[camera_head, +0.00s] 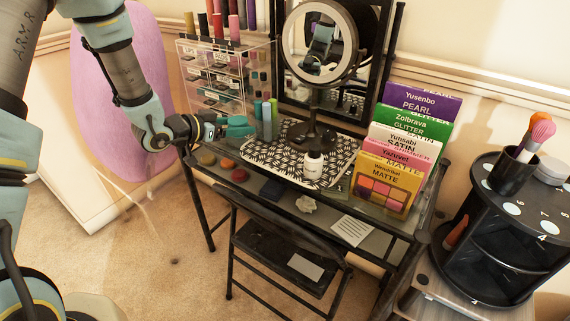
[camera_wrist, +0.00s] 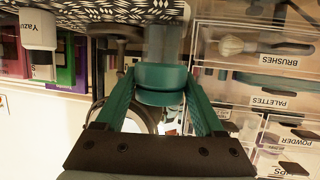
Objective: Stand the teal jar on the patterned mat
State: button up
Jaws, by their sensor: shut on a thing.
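The teal jar (camera_wrist: 162,80) is between the fingertips of my gripper (camera_wrist: 162,72) in the wrist view, which looks upside down. Its teal part is gripped and a greyish, see-through part reaches toward the mat. The black-and-white patterned mat (camera_head: 265,153) lies on the vanity table and shows along the top of the wrist view (camera_wrist: 110,10). In the head view my gripper (camera_head: 249,126) is at the mat's left end, beside several slim upright coloured containers. The jar is hard to tell apart from them there. Whether its base touches the mat is unclear.
A round mirror (camera_head: 317,42) on a dark stand and a white jar (camera_head: 313,167) stand on the mat. Palettes (camera_head: 388,187) line its right side. A clear drawer organizer (camera_head: 214,75) is behind my gripper. The mat's front left part looks bare.

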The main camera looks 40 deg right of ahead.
jog(key=s+d+r+m+g, duration=0.35)
jog(key=s+d+g, duration=0.2)
jog(key=s, duration=0.35)
send_over(277, 161)
jog(key=shift+m+y, duration=0.4)
jog(key=shift+m, duration=0.05)
notch_tip(277, 161, down, 5)
jog(key=shift+f, duration=0.15)
jog(key=shift+d+f, duration=0.1)
jog(key=shift+f, duration=2.3)
jog(key=shift+f, duration=0.1)
jog(key=shift+f, duration=0.15)
jog(key=o, duration=1.4)
